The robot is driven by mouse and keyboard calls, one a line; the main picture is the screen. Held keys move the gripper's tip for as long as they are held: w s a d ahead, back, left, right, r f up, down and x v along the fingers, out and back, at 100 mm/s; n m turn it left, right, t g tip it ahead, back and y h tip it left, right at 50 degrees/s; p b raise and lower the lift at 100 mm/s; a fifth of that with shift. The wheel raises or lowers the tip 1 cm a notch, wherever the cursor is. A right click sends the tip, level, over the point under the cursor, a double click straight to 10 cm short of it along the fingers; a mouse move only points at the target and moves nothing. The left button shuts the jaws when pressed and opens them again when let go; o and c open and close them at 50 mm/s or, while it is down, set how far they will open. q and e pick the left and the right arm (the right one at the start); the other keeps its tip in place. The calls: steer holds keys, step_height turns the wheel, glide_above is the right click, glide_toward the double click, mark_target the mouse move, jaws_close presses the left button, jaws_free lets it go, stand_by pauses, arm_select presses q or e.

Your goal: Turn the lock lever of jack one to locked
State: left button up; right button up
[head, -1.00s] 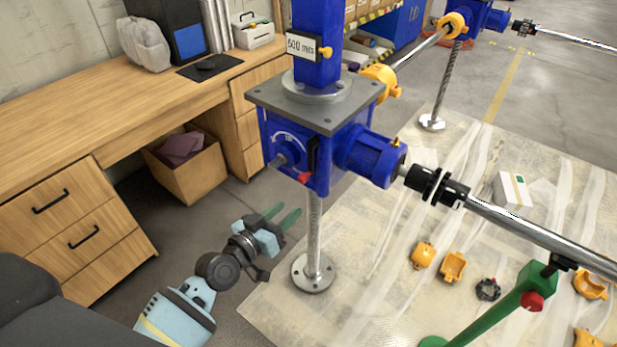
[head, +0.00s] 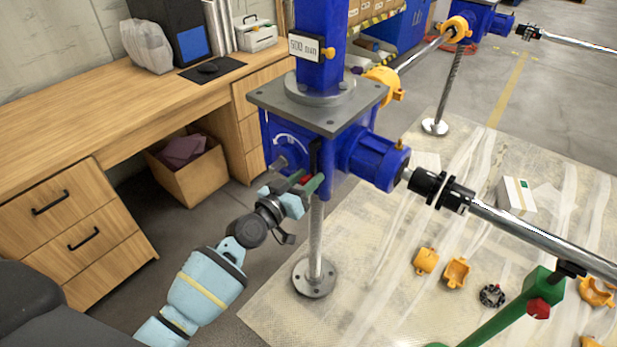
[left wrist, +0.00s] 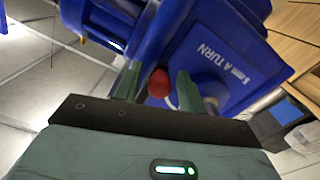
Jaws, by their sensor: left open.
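Jack one is the blue gearbox (head: 352,154) under a grey top plate, nearest me in the head view. Its lock lever has a red knob (left wrist: 158,82), which shows in the left wrist view between the two green fingertips. My left gripper (head: 306,184) is open at the front of the gearbox, with its fingers on either side of the knob. I cannot tell whether either finger touches it. In the head view the fingers partly cover the knob, and a dark lever arm (head: 314,156) rises above it. My right gripper is not in view.
A grey shaft stub (head: 279,163) sticks out left of the lever. The screw (head: 315,240) stands below the gearbox. A steel shaft (head: 540,237) runs right over a green stand (head: 503,314). Orange covers (head: 457,272) lie on the sheeted floor. A wooden desk (head: 90,145) stands left.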

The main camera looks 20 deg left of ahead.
arm_select(q)
steer(key=shift+w+d, duration=0.2)
steer(key=shift+w, duration=0.25)
jaws_close()
